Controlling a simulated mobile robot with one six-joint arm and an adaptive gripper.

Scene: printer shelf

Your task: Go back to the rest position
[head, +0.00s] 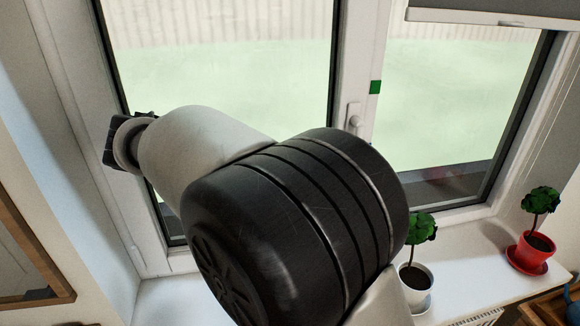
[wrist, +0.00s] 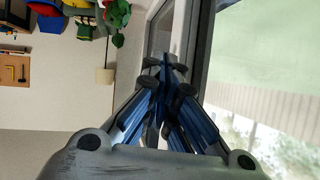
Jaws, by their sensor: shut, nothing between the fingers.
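My gripper (wrist: 165,75) shows in the wrist view with its dark and blue fingers closed together and nothing between them. It points along the window frame. In the head view my arm's large black joint and grey link fill the middle, in front of the window. The arm's far end is at the left, close to the left window frame in the picture; the fingers cannot be made out there.
A window (head: 460,90) with a handle (head: 355,118) stands behind my arm. On the white sill (head: 465,255) are a plant in a white pot (head: 415,277) and one in a red pot (head: 530,252). A wooden frame (head: 28,245) hangs at the left.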

